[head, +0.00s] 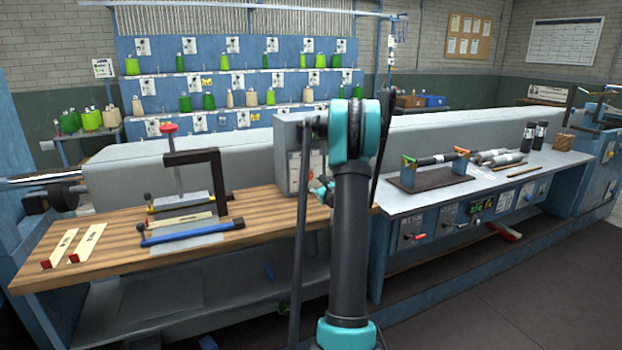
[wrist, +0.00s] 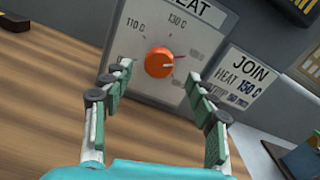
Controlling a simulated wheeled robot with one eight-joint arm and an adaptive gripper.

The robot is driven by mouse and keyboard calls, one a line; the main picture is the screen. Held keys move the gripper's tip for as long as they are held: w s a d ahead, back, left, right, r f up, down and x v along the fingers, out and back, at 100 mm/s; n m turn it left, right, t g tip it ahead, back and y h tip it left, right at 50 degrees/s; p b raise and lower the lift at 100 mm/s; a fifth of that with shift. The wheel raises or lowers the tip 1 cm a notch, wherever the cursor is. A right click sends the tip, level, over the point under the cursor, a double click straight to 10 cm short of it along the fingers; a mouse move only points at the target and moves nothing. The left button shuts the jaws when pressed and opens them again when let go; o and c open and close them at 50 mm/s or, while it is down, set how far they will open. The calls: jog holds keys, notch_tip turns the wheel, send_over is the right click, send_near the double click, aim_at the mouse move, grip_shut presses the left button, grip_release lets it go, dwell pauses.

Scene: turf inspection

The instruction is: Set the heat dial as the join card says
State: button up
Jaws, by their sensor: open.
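In the wrist view, an orange heat dial (wrist: 159,62) sits on a grey panel headed HEAT (wrist: 140,88). Marks of 110 C at left and 130 C at top are readable; labels on the right are faint or partly covered. A short mark on the dial seems to point right. The join card (wrist: 243,82), right of the panel, reads JOIN, HEAT 150 C; its lower line is partly hidden by a finger. My gripper (wrist: 158,76) is open, its fingers either side of the dial in the picture, apparently short of it. In the head view my arm hides the dial.
In the head view, the grey box (head: 290,140) stands at the wooden bench's (head: 110,270) right end. A black-framed clamp press (head: 195,158) stands left of it. A grey counter (head: 415,200) with a dark stand (head: 432,180) lies right. Bare wood lies below the panel.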

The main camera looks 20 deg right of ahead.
jog(key=s, duration=0.7)
jog(key=shift+s, duration=0.1)
jog(key=s+a+f+n+g+y, duration=0.1)
jog(key=s+a+n+g, duration=0.2)
jog(key=s+a+n, duration=0.4)
jog(key=s+a+f+n+g+y, duration=0.25)
jog(key=a+n, duration=0.25)
jog(key=a, duration=0.4)
jog(key=s+a+f+n+g+y, duration=0.1)
jog(key=s+a+n+g, duration=0.1)
jog(key=s+a+n, duration=0.5)
jog(key=s+f+n+g+h, duration=0.1)
jog(key=s+f+n+g, duration=0.1)
jog(key=s, duration=0.5)
jog(key=s+a+f+n+g+h, duration=0.1)
jog(key=s+f+n+g+h, duration=0.1)
jog(key=s+f+n, duration=0.2)
jog(key=s+a+f+n+g+h, duration=0.1)
jog(key=s+f+n+g+h, duration=0.1)
jog(key=s+n, duration=0.6)
jog(key=s+f, duration=0.1)
jog(key=s, duration=0.2)
jog(key=shift+s, duration=0.1)
